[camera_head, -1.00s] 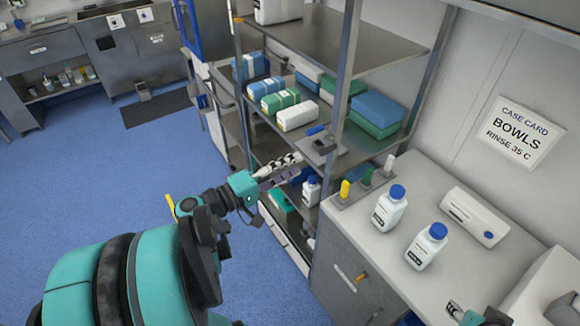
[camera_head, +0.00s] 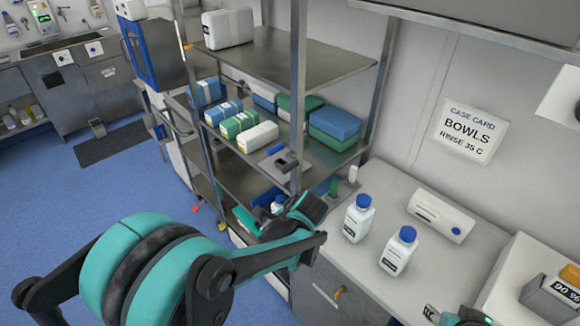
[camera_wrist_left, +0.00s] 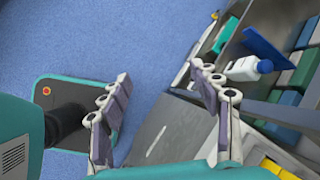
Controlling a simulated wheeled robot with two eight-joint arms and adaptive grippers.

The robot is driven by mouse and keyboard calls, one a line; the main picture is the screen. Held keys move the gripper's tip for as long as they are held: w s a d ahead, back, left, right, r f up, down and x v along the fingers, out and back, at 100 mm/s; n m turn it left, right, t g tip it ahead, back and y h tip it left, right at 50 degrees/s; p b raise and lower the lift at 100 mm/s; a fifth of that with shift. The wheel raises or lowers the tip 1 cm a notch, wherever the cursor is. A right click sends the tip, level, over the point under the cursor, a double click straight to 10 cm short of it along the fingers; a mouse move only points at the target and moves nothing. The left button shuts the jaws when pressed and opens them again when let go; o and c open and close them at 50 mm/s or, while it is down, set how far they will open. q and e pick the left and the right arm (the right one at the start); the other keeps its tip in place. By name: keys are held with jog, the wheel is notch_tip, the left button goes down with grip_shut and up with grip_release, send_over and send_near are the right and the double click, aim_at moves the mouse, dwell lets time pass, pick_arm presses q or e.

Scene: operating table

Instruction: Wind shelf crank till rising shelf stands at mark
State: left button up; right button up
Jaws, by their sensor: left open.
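The metal shelf rack (camera_head: 296,95) stands in the middle of the head view. Its middle shelf (camera_head: 345,158) carries blue, green and white packs. A small grey fitting with a blue and dark part (camera_head: 279,160) sits at that shelf's front post; I cannot tell whether it is the crank. I cannot make out a height mark. My left gripper (camera_wrist_left: 160,76) is open and empty in the left wrist view, fingers apart over the floor and cabinet front. In the head view its fingers are hidden behind my wrist, before the lower rack. My right arm's end (camera_head: 458,316) barely shows at the bottom edge.
Two white bottles with blue caps (camera_head: 358,218) (camera_head: 398,251) and a white device (camera_head: 441,215) stand on the right counter. A case card (camera_head: 470,133) hangs on the wall. Blue floor (camera_head: 100,190) is open at left.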

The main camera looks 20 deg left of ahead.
pick_arm(q)
jog(key=w+d+r+m+t+y, duration=0.2)
jog(key=w+r+m+y, duration=0.3)
jog(key=r, duration=0.3)
jog(key=m+t+y, duration=0.5)
jog(key=y, duration=0.1)
send_near(292, 166)
jog(key=x, duration=0.3)
pick_arm(e)
jog(key=shift+f+b, duration=0.4)
jog(key=shift+f, duration=0.1)
pick_arm(q)
jog(key=b+x, duration=0.1)
jog(key=x, duration=0.6)
jog(key=shift+a+b, duration=0.3)
jog(key=shift+b, duration=0.1)
pick_arm(e)
jog(key=shift+f, duration=0.85)
pick_arm(q)
jog(key=shift+w+n, duration=0.1)
jog(key=shift+n, duration=0.2)
jog(key=c, duration=1)
pick_arm(e)
jog(key=shift+w, duration=0.1)
